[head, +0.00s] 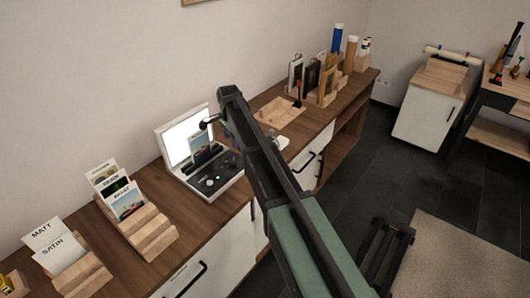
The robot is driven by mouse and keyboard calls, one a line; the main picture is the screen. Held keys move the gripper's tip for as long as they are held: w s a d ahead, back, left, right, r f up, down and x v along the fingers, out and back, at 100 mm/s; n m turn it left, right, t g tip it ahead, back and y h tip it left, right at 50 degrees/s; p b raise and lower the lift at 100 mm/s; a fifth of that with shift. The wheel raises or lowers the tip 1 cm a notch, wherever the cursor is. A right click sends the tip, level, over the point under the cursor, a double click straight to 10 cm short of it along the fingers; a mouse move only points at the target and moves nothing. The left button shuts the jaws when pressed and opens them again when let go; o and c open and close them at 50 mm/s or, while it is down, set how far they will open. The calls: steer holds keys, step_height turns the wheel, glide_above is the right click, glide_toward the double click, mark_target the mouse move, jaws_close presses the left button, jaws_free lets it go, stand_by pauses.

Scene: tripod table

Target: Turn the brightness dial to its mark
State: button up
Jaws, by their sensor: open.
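A white viewing box (162,141) with a bright lit panel (179,152) stands on the wooden counter, left of my arm. Its dark, sloping control face (221,178) carries small knobs. One pale knob (210,182) is near the front. Which knob is the brightness dial, and where its mark lies, is too small to tell. A picture card (199,147) stands upright before the lit panel. My arm rises from the bottom right and passes beside the box, hiding its right side.
Wooden card racks (151,233) stand on the counter at the left. A small black curved part (208,122) juts between the box and my arm. A wooden tray (280,117) and upright frames (312,76) stand beyond the arm. A white cabinet (426,111) is at the back right.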

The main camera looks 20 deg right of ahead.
mark_target(232, 161)
steer(key=shift+m, duration=0.4)
steer(key=f+b, duration=0.7)
steer(key=a+f+b, duration=0.1)
steer(key=f+b, duration=0.3)
steer(key=shift+s, duration=0.2)
steer(key=shift+r, duration=0.1)
steer(key=shift+r, duration=0.1)
steer(key=shift+c, duration=0.4)
steer(key=c, duration=0.8)
steer(key=shift+c, duration=0.2)
